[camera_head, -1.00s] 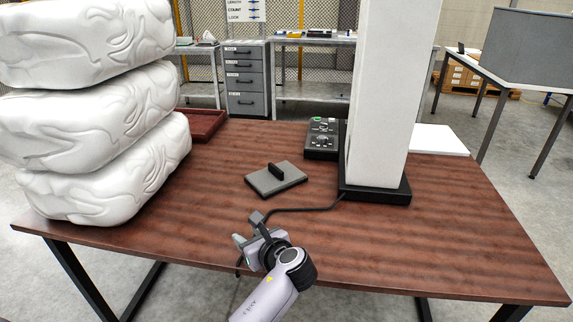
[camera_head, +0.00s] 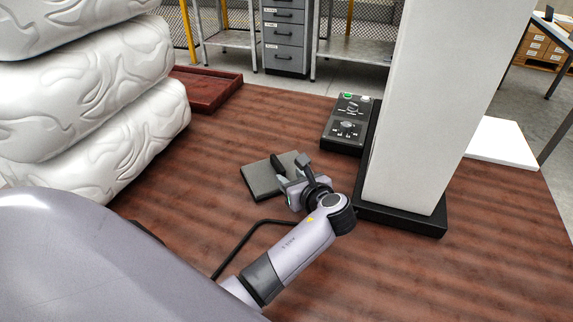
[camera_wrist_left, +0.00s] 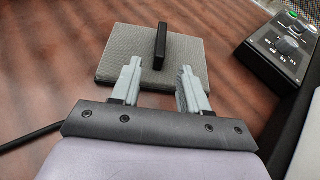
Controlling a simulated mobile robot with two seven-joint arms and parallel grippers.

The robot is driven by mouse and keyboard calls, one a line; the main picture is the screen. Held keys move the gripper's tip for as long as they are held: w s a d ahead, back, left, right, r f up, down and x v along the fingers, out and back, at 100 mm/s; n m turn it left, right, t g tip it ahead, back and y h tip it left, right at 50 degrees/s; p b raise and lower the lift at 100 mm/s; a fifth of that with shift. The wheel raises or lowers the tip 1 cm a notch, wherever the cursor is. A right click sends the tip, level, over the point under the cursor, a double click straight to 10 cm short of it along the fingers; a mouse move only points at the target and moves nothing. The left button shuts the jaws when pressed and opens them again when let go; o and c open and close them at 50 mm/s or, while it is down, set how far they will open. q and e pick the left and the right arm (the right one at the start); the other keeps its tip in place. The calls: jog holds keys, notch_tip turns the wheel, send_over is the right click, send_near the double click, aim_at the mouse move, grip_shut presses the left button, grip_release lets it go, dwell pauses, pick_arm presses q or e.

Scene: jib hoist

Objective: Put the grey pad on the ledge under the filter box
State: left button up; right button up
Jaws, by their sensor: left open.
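The grey pad (camera_head: 258,183) lies flat on the brown table. A black upright handle (camera_wrist_left: 161,46) stands on the pad in the left wrist view. My left gripper (camera_head: 291,166) is open and empty at the near edge of the pad. In the left wrist view its two fingers (camera_wrist_left: 157,82) reach over the pad's near part, either side of the handle's line, with the handle just beyond the tips. I cannot tell how high the fingers are above the pad. I cannot make out a filter box or a ledge. My right gripper is not in view.
A white post (camera_head: 433,110) on a black base (camera_head: 405,214) stands right of the pad. A black control box (camera_head: 347,125) sits behind. White sacks (camera_head: 90,95) are stacked at left, near a dark red tray (camera_head: 205,92). A black cable (camera_head: 238,245) runs across the table.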

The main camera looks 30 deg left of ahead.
aim_at(283, 170)
pick_arm(q)
jog(key=x, duration=0.6)
jog(key=shift+w+a+r+b, duration=0.15)
jog(key=shift+a+b, duration=0.2)
jog(key=shift+a, duration=0.1)
grip_shut()
